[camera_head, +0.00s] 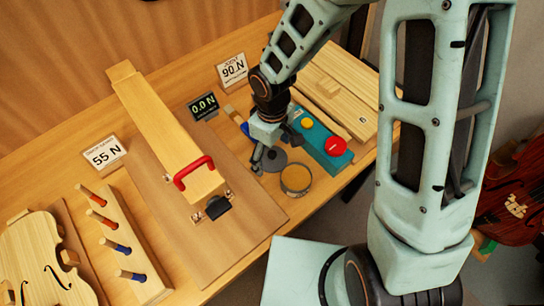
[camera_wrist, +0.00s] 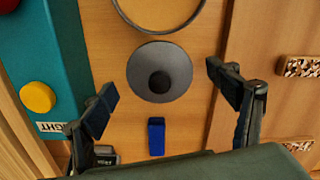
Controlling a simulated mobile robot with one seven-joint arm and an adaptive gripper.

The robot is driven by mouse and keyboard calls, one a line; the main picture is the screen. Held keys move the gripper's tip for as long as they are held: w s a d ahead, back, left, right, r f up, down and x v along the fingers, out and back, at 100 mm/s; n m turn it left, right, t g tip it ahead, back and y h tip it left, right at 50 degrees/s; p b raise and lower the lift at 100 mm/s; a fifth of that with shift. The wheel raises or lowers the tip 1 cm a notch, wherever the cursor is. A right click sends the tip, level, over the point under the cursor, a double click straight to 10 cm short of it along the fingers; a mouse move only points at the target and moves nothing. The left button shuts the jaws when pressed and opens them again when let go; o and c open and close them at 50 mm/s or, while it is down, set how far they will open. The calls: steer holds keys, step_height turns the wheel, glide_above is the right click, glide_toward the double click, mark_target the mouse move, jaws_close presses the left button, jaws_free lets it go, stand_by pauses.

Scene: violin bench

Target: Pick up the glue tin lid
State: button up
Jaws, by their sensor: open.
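The glue tin lid (camera_head: 273,162) is a dark grey disc lying on the bench. In the wrist view the lid (camera_wrist: 177,68) shows a round black knob at its centre. The open glue tin (camera_head: 296,179) stands beside the lid, and its rim (camera_wrist: 157,33) crosses the top of the wrist view. My gripper (camera_head: 266,152) is open above the lid. In the wrist view its two fingertips (camera_wrist: 163,89) are spread wide, one to each side of the lid, with nothing between them. The gripper partly hides the lid in the head view.
A teal box (camera_head: 322,146) with red and yellow buttons stands right of the lid. A small blue-ended object (camera_wrist: 156,137) lies near the lid. A wooden board (camera_head: 137,161) with a red-handled block (camera_head: 160,125) lies to the left. Planks (camera_head: 340,85) lie at the back right.

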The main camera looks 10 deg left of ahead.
steer(key=shift+f, duration=0.2)
steer(key=shift+s, duration=0.1)
steer(key=c, duration=1.2)
steer(key=shift+d, duration=0.1)
steer(key=shift+c, duration=1.2)
steer(key=shift+s, duration=0.1)
